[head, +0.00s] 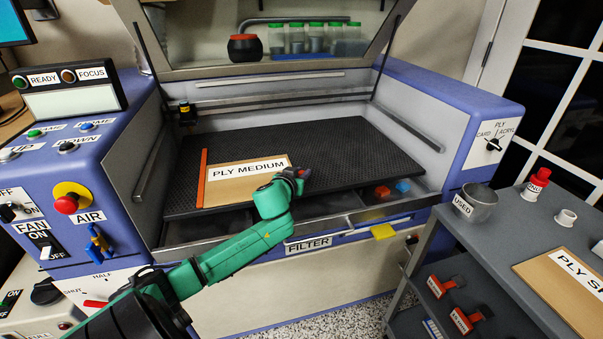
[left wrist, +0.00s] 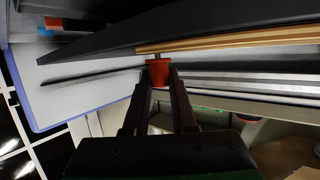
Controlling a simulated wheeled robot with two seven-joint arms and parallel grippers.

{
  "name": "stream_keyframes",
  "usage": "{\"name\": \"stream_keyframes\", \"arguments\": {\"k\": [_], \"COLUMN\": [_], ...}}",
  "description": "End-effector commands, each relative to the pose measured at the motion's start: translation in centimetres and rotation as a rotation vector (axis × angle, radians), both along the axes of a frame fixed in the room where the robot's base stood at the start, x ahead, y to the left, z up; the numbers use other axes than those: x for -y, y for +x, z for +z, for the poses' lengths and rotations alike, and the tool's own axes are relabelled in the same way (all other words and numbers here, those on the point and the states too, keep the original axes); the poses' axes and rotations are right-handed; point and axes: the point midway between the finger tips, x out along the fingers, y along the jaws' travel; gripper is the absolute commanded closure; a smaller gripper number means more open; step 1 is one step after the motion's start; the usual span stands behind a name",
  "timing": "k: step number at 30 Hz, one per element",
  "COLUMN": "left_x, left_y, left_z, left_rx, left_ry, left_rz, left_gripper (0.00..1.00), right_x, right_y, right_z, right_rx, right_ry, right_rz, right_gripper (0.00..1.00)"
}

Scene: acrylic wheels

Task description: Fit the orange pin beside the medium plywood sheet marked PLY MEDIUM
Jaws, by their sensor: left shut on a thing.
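The medium plywood sheet (head: 230,191) with its PLY MEDIUM label lies on the black perforated bed (head: 330,150). An orange strip (head: 202,178) stands along the sheet's left edge. My left gripper (head: 299,173) is by the sheet's right front corner. In the left wrist view my left gripper (left wrist: 160,78) is shut on the orange pin (left wrist: 159,70). The pin is close to the bed's dark edge and the sheet's layered edge (left wrist: 230,40); I cannot tell whether it touches. In the head view the gripper mostly hides the pin. My right gripper is out of view.
The machine's lid is open above the bed. Below the bed front are a drawer with orange and blue pieces (head: 381,191) and the FILTER panel (head: 309,245). A grey cart (head: 510,225) at the right carries a USED cup (head: 479,202) and another sheet. The bed's right side is clear.

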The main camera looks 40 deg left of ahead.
Motion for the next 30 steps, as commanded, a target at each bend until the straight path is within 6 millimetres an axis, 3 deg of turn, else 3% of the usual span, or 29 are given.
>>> {"name": "stream_keyframes", "arguments": {"k": [14,15,17,30], "left_x": [0.00,0.01,0.01,0.32], "left_y": [-0.03,-0.04,-0.03,-0.78], "left_z": [-0.97,-0.99,-0.97,-0.61], "left_rx": [-0.002,-0.003,-0.003,-0.001], "left_ry": [-0.002,-0.002,-0.001,-0.002], "left_rz": [0.000,0.000,0.000,-0.002], "left_gripper": [1.00,0.64,0.41,0.41], "right_x": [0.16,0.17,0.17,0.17], "right_y": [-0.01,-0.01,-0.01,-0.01], "right_z": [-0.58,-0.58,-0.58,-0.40], "right_rx": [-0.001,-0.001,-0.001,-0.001], "right_ry": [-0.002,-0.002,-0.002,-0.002], "right_rz": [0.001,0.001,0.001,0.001], "right_gripper": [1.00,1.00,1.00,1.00]}}
